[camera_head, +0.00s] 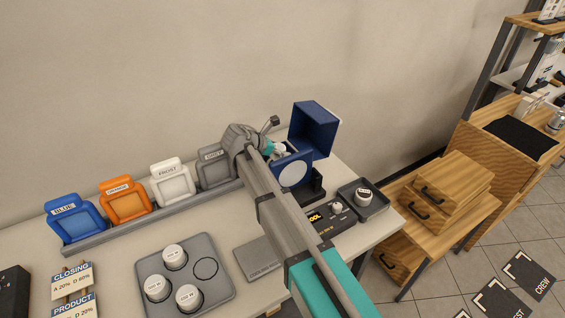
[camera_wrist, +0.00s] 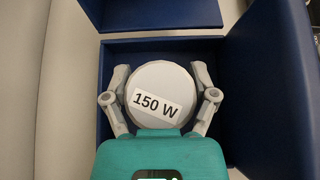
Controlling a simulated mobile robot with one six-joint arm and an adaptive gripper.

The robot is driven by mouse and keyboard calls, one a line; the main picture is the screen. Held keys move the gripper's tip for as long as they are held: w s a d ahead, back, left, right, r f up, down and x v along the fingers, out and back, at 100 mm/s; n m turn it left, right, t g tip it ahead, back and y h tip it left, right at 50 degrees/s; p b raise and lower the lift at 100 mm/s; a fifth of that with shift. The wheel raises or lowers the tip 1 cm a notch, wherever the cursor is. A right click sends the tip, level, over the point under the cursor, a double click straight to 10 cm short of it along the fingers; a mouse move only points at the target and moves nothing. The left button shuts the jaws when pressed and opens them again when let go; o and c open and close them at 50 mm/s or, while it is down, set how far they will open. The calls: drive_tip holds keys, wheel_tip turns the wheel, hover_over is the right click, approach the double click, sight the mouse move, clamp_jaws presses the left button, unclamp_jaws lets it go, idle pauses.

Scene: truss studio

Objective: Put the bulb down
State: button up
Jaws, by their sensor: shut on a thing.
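In the wrist view, my gripper (camera_wrist: 160,88) has one grey finger on each side of a round white bulb (camera_wrist: 150,82) labelled 150 W, shut on it. The bulb is over or inside an open dark blue box (camera_wrist: 107,60); how far down it sits, and whether it touches the floor, I cannot tell. In the head view, the blue box (camera_head: 316,128) stands at the back right of the table with its lid raised and a pale disc on its front. My gripper (camera_head: 277,150) reaches the box there, and the bulb is mostly hidden.
A grey tray (camera_head: 146,268) holds three white bulbs and an empty ring. A small dark tray (camera_head: 376,207) at the right holds another. Blue (camera_head: 75,218), orange (camera_head: 125,200), white (camera_head: 172,183) and grey frames stand in a rack. A black control box (camera_head: 325,222) sits before the blue box.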

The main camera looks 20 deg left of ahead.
drive_tip(key=shift+f, duration=0.1)
idle(0.3)
drive_tip(key=shift+f+b, duration=1.85)
drive_tip(key=shift+b, duration=0.05)
drive_tip(key=shift+f, duration=0.2)
drive_tip(key=shift+b, duration=0.3)
drive_tip(key=shift+s+d+f+b, duration=0.15)
drive_tip(key=shift+s+f+b, duration=0.05)
drive_tip(key=shift+f+b, duration=0.1)
